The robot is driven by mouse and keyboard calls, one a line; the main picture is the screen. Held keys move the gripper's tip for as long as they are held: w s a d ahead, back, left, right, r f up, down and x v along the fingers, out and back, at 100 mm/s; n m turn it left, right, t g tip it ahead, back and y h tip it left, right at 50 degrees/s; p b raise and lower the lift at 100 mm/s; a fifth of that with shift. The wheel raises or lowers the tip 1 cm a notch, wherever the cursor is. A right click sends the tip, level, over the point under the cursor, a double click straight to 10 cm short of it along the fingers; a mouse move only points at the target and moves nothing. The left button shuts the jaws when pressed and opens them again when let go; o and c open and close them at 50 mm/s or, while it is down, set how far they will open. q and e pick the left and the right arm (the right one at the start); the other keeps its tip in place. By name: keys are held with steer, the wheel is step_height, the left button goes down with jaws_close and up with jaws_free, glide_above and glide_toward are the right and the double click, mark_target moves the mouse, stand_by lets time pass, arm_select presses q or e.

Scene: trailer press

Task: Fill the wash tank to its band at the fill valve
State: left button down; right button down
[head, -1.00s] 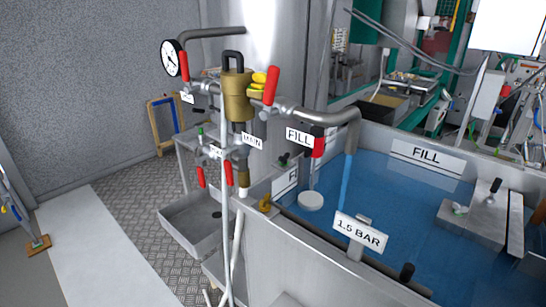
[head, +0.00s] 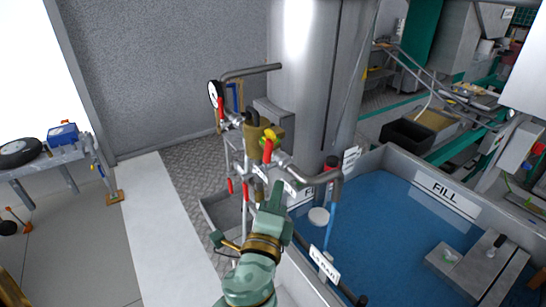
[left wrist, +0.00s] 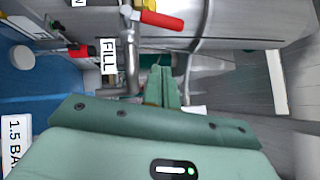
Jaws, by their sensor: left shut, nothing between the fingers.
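The wash tank (head: 383,160) is at the right of the head view and holds blue water (head: 390,225). My left gripper (head: 277,187) is shut and empty, just in front of the pipe and below the lever. My right gripper is out of view.
A brass fitting (head: 256,135), a gauge (head: 214,94) and more red levers crowd the pipework at left. A 1.5 BAR sign (left wrist: 14,143) stands at the tank's near edge. A grey wall and a white floor strip (head: 155,215) lie left.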

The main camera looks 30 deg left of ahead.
mark_target(270, 152)
arm_select(q)
steer(key=w+a+r+p, duration=0.1)
steer(key=w+a+p, duration=0.1)
steer(key=w+a, duration=0.2)
steer(key=shift+p+x, duration=0.4)
steer(key=shift+x, duration=0.8)
steer(key=shift+d+r, duration=0.15)
steer(key=shift+w+a+r+p, duration=0.3)
steer(key=shift+a+r+p, duration=0.25)
steer(key=shift+r, duration=0.15)
steer(key=shift+w+a, duration=0.1)
steer(key=shift+a, duration=0.05)
steer(key=shift+f, duration=0.15)
